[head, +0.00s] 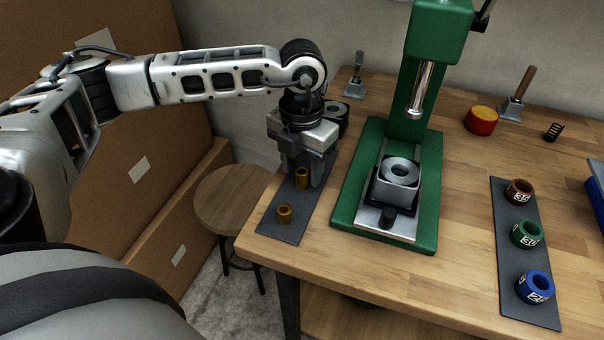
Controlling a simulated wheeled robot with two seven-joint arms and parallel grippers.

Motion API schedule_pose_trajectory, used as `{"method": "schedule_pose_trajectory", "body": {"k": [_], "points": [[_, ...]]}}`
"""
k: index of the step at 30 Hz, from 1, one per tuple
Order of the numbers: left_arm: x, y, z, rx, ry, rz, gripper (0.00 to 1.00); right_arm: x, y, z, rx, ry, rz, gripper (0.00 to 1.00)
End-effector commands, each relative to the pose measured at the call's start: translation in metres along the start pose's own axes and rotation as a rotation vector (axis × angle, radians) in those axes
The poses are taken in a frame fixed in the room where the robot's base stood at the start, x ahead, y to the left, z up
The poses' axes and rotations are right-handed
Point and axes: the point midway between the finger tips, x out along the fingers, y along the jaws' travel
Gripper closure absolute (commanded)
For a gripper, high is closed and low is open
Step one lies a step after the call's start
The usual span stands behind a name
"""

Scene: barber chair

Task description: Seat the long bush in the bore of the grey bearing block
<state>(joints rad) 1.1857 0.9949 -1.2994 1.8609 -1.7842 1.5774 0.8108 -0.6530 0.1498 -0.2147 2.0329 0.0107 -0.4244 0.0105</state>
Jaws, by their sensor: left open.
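Two brass bushes are on a dark mat (283,234) at the bench's left. The taller one (302,178), which looks like the long bush, stands farther back; the shorter bush (284,214) is nearer the front edge. My left gripper (306,180) is open and points down over the back of the mat, its fingers close around or just behind the taller bush. I cannot tell whether they touch it. The grey bearing block (396,190) sits on the green press's base, its round bore facing up. My right gripper is out of view.
The green press (428,105) stands mid-bench, its steel ram (421,90) raised above the block. A dark mat (516,262) at right holds brown, green and blue rings. A red-yellow round piece (481,120) and a spring (553,132) lie behind. A stool (230,200) stands left.

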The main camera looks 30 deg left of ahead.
Motion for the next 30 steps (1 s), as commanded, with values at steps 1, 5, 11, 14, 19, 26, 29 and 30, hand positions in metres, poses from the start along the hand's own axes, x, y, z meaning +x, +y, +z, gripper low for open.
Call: {"method": "schedule_pose_trajectory", "body": {"k": [1, 5, 11, 14, 19, 26, 29, 30], "points": [[0.002, 0.0, 0.0, 0.0, 0.0, 0.0, 0.53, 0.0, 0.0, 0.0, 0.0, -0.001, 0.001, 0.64], [0.003, 0.0, 0.0, 0.001, -0.001, -0.001, 0.53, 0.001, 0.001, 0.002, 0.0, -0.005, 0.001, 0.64], [0.002, 0.0, 0.0, 0.0, -0.001, -0.001, 0.87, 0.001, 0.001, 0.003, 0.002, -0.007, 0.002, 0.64], [0.002, 0.0, 0.0, 0.0, -0.001, -0.001, 1.0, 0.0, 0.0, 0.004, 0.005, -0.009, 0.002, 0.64], [0.002, 0.0, 0.0, 0.0, -0.001, -0.001, 1.0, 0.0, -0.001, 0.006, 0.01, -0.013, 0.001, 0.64], [-0.005, 0.0, 0.001, 0.0, -0.003, -0.001, 1.0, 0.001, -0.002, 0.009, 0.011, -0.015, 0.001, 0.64], [-0.014, 0.0, 0.001, 0.001, -0.005, -0.001, 1.0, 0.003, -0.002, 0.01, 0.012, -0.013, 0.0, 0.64], [-0.02, -0.001, 0.001, 0.0, -0.007, -0.002, 1.0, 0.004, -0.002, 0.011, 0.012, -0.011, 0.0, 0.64]]}}
